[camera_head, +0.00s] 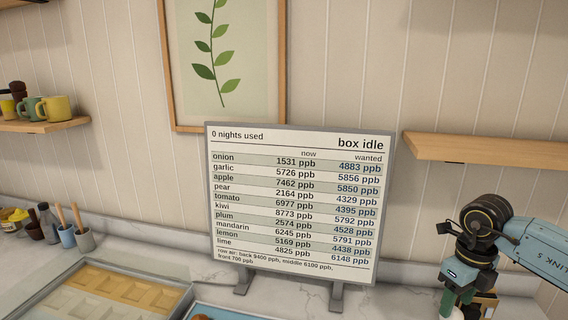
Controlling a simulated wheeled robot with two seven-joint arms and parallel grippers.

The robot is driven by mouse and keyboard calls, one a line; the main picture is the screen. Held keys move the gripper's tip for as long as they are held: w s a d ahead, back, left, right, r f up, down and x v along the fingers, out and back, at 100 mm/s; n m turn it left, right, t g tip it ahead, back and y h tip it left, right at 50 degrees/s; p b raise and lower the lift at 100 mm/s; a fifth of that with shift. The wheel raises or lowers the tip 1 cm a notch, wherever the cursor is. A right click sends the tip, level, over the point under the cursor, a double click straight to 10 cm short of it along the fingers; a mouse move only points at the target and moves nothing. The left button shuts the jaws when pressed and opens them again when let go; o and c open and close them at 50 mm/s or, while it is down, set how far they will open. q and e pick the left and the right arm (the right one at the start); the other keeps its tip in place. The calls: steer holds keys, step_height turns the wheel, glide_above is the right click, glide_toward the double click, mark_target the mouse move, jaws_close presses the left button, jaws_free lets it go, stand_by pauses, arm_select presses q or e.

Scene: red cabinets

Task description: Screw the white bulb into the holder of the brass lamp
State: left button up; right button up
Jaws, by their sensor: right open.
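My right gripper (457,299) hangs at the lower right, pointing down, with its arm coming in from the right edge. It is open. A small white rounded thing (451,313) shows just below its fingers, cut off by the bottom edge; I cannot tell whether it is the bulb. No brass lamp or holder can be made out in this view. My left gripper is out of view.
A standing board (297,205) of ppb figures fills the middle of the counter. A grey-rimmed tray with compartments (110,292) lies lower left, with a blue tray (230,311) beside it. Cups with tools (76,237) stand at the left. A wooden shelf (485,150) juts out above my right arm.

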mark_target(455, 308)
steer(key=n+b, duration=0.1)
steer(key=n, duration=0.2)
steer(key=shift+n, duration=1.3)
steer(key=shift+f, duration=0.1)
steer(key=shift+f+b, duration=1.25)
steer(key=shift+f, duration=0.15)
steer(key=c, duration=0.7)
steer(key=m+p, duration=0.1)
steer(key=m, duration=0.4)
